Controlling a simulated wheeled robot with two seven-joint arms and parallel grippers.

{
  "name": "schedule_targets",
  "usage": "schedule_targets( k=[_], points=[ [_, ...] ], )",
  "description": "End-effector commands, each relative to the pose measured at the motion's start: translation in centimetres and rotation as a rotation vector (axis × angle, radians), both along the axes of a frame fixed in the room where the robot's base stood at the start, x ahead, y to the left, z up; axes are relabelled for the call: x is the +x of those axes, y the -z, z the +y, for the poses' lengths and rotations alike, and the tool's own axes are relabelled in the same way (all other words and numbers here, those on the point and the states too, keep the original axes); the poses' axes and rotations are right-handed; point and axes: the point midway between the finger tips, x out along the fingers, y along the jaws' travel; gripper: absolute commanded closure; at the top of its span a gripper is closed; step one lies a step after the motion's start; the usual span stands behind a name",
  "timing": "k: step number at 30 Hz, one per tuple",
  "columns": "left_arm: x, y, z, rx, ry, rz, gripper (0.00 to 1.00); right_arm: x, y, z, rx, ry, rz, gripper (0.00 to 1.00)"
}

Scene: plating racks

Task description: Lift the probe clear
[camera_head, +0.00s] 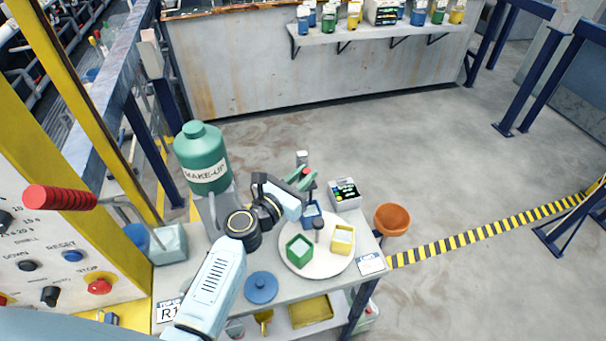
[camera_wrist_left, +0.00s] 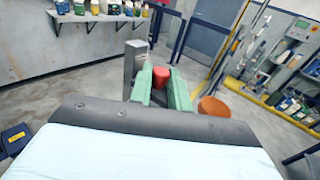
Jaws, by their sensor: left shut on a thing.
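My left gripper (camera_head: 305,180) reaches over the far side of the small table. Its green fingers, which also show in the left wrist view (camera_wrist_left: 161,92), are shut on the probe. Only the probe's red top (camera_wrist_left: 160,76) shows clearly between the fingertips; its lower part is hidden. A grey upright post (camera_wrist_left: 133,66) stands just left of the probe in the wrist view; its top also shows behind the gripper in the head view (camera_head: 302,157). I cannot tell whether the probe is still touching a holder. My right gripper is not in view.
A meter box (camera_head: 344,194) stands right of the gripper. A round white tray (camera_head: 318,268) holds green, blue and yellow square containers. A green MAKE-UP bottle (camera_head: 203,160) stands to the left, and a blue lid (camera_head: 261,287) lies in front. An orange bucket (camera_head: 391,219) is beyond the table's right edge.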

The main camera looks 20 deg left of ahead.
Motion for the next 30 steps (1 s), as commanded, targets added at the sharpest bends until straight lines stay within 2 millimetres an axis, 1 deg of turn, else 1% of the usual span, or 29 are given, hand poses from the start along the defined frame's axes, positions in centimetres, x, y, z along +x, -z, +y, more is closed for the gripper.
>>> schedule_targets(
  k=[1, 4, 5, 6, 7, 14, 17, 20, 27, 30],
  points=[
    [0.2, -0.4, 0.0, -0.002, -0.001, -0.01, 1.0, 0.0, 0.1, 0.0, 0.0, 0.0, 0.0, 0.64],
    [0.2, -0.5, 0.0, -0.003, -0.001, -0.012, 1.0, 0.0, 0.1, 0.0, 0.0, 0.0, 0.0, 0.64],
    [0.2, -0.5, 0.0, -0.004, -0.001, -0.013, 0.8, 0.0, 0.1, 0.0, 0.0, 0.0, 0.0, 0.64],
    [0.2, -0.5, 0.0, -0.004, -0.001, -0.013, 0.75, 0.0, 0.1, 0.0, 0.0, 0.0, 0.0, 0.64],
    [0.2, -0.5, 0.0, -0.004, -0.001, -0.013, 0.72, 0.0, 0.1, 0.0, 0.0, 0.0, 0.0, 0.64],
    [0.1, -0.4, 0.0, -0.003, -0.001, -0.008, 0.72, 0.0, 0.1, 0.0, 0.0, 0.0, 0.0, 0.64],
    [-0.2, -0.3, 0.1, -0.002, -0.001, -0.008, 0.72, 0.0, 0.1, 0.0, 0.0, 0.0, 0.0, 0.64],
    [-1.2, -0.2, 0.5, -0.001, -0.002, -0.007, 0.72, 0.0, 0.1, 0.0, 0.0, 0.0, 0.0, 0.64],
    [-4.9, -0.2, 1.9, -0.001, -0.001, -0.007, 0.72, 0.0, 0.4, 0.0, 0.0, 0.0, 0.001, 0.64],
    [-6.1, -0.3, 2.3, -0.002, -0.002, -0.009, 0.72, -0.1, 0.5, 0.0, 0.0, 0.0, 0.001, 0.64]
  ],
)
